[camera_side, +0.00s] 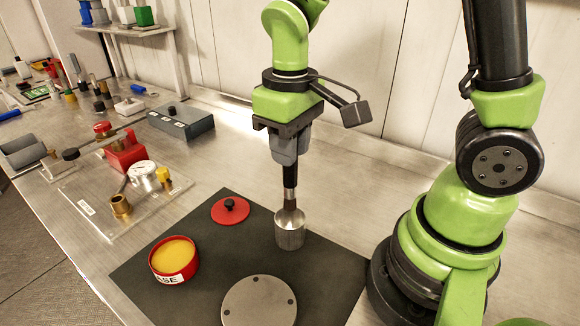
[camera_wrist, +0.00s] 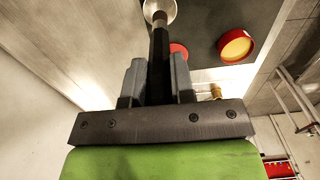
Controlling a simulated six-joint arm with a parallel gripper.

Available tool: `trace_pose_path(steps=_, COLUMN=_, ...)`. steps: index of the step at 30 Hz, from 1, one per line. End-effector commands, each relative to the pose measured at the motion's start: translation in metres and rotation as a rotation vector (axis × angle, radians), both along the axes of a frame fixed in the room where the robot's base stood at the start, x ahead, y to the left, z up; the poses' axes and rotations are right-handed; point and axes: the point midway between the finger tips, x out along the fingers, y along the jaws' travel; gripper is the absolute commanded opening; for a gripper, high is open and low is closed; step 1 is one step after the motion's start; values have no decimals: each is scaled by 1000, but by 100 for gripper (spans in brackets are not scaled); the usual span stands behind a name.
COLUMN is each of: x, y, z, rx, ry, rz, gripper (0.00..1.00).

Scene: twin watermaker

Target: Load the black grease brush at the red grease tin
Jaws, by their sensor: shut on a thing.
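The black grease brush (camera_side: 290,193) is upright in my gripper (camera_side: 287,158), which is shut on its handle. Its lower end is at or inside a small metal cup (camera_side: 289,236) on the dark mat, so the bristle tip is hidden. The brush handle (camera_wrist: 159,62) also shows between the fingers (camera_wrist: 157,80) in the wrist view. The red grease tin (camera_side: 174,272) stands open on the mat, left of the cup, with yellow grease inside; it also shows in the wrist view (camera_wrist: 248,48). Its red lid (camera_side: 230,211) with a black knob lies behind it.
A grey disc with holes (camera_side: 259,306) lies at the front of the dark mat (camera_side: 205,236). A clear plate with a gauge (camera_side: 143,176), brass fittings and a red valve block (camera_side: 124,157) stands to the left. A grey switch box (camera_side: 181,121) stands behind. The mat between tin and cup is clear.

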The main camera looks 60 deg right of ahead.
Motion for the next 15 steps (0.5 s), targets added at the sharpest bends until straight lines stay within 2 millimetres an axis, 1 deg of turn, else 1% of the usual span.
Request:
trace_pose_path(steps=1, x=1, y=0, z=6, rx=0, ry=-5, rz=0, gripper=0)
trace_pose_path(steps=4, x=6, y=4, z=14, rx=10, ry=-11, rz=3, gripper=0)
trace_pose_path(steps=5, x=10, y=8, z=15, rx=18, ry=-15, rz=3, gripper=0)
trace_pose_path(steps=7, x=23, y=20, z=16, rx=48, ry=-34, rz=3, gripper=0)
trace_pose_path(steps=11, x=56, y=55, z=14, rx=131, ry=-84, rz=5, gripper=0)
trace_pose_path(steps=12, x=66, y=67, z=13, rx=159, ry=-100, rz=5, gripper=0)
trace_pose_path(steps=15, x=87, y=94, z=11, rx=221, ry=-134, rz=4, gripper=0)
